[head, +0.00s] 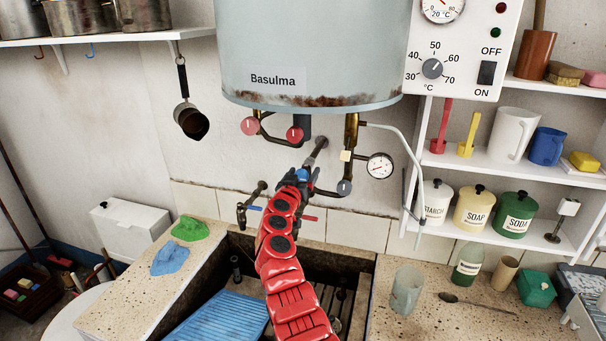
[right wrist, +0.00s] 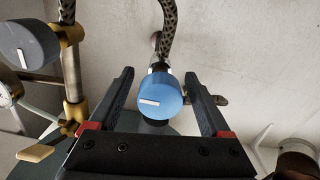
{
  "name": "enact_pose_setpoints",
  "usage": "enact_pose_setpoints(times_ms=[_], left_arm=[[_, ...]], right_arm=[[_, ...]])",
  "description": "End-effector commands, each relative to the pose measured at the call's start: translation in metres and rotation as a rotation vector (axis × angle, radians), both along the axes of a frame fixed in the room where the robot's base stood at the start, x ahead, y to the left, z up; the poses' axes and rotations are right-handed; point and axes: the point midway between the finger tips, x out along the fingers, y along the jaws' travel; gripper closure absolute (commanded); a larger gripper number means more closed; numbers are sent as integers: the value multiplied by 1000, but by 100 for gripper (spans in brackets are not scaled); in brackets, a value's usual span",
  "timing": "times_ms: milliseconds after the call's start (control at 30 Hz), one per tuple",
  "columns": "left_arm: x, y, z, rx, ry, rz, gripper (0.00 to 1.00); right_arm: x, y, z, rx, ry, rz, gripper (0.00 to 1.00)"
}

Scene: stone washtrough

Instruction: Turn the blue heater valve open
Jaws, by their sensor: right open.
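The blue heater valve (right wrist: 160,94) is a round blue knob with a white mark that lies nearly level in the right wrist view. A small part of it shows in the head view (head: 302,174), mostly hidden by my right gripper (head: 301,184). In the right wrist view, the open fingers of my right gripper (right wrist: 159,74) stand on either side of the knob, with a visible gap on each side. The heater (head: 310,55) is a pale tank with a rusty lower rim, above the gripper. My left gripper is not in view.
Two red knobs (head: 250,126) (head: 294,134) sit left under the tank. A grey knob (head: 344,187) and a round gauge (head: 380,166) sit right; the grey knob also shows in the wrist view (right wrist: 28,48). The stone trough (head: 358,270) lies below.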

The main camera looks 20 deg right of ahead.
Motion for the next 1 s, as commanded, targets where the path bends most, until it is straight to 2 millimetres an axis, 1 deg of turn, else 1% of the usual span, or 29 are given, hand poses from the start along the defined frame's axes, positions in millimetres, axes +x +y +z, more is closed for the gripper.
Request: enact_pose_setpoints(times_ms=[100,167,200,267,300,467,500,567,767,1000], left_arm=[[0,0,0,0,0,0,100],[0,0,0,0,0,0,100],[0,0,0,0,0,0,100],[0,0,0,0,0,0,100],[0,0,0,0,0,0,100],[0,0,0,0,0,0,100],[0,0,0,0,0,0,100],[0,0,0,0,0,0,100],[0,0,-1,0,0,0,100],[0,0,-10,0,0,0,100]], right_arm=[[0,0,0,0,0,0,18],[0,0,0,0,0,0,29],[0,0,0,0,0,0,36],[0,0,0,0,0,0,47],[0,0,0,0,0,0,54],[0,0,0,-1,1,0,83],[0,0,0,-1,1,0,90],[0,0,0,-1,1,0,100],[0,0,0,-8,6,0,100],[0,0,-2,-78,51,1,100]])
